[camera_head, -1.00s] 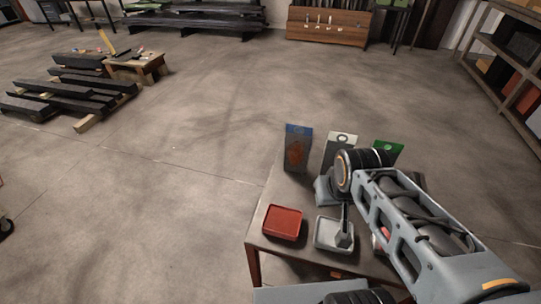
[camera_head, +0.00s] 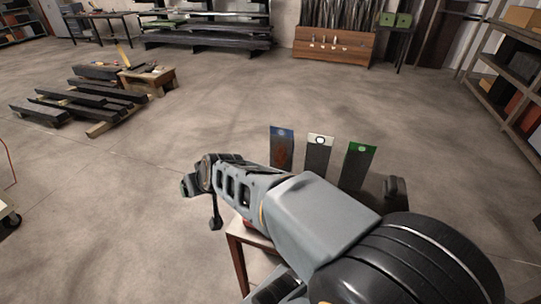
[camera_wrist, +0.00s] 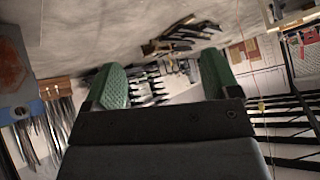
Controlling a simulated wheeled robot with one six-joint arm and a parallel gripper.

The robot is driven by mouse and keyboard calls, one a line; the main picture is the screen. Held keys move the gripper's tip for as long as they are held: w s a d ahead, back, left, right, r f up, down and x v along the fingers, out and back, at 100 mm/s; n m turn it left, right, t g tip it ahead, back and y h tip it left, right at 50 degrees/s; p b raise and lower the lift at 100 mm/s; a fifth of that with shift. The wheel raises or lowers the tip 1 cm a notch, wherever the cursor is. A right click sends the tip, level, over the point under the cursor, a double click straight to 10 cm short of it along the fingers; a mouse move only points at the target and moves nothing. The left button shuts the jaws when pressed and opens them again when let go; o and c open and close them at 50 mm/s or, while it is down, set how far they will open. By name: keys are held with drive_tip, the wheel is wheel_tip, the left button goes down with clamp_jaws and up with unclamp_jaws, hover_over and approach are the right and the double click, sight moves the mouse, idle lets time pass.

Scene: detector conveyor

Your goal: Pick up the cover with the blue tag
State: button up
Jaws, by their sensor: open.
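The cover with the blue tag (camera_head: 282,152) stands upright at the left of a row of three on the table, with a rusty patch on its face. It also shows upside down at the left edge of the wrist view (camera_wrist: 10,72). My gripper (camera_wrist: 162,66) is open and empty, its two green fingers apart. The cover is to the left of the fingers, not between them. In the head view my arm reaches left across the table in front of the covers, and the fingers cannot be made out clearly.
A white-tagged cover (camera_head: 318,155) and a green-tagged cover (camera_head: 357,167) stand to the right. My arm hides most of the table (camera_head: 236,240). Open floor lies to the left, with stacked dark beams (camera_head: 75,105) farther off and shelving (camera_head: 515,75) at the right.

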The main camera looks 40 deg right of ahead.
drive_tip(key=shift+o, duration=1.4)
drive_tip(key=w+d+m+t+h, duration=0.2)
drive_tip(key=w+d+m+h, duration=0.1)
drive_tip(key=d, duration=0.6)
drive_tip(key=shift+w+m+h, duration=0.4)
drive_tip(key=shift+w+h, duration=0.2)
drive_tip(key=shift+w, duration=0.05)
drive_tip(key=d+m+h, duration=0.1)
drive_tip(key=d, duration=0.2)
drive_tip(key=d+m+h, duration=0.1)
drive_tip(key=d+h, duration=0.1)
drive_tip(key=s+d+f+m+g+h, duration=0.1)
drive_tip(key=d, duration=0.2)
drive_tip(key=shift+d+h, duration=0.3)
drive_tip(key=shift+d, duration=0.05)
drive_tip(key=m+g+h, duration=0.3)
approach(281, 143)
drive_tip(key=shift+h, duration=0.4)
drive_tip(key=b+x, duration=0.2)
drive_tip(key=x, duration=0.2)
drive_tip(key=shift+w+f, duration=0.15)
drive_tip(key=shift+g, duration=0.3)
drive_tip(key=shift+x, duration=3.3)
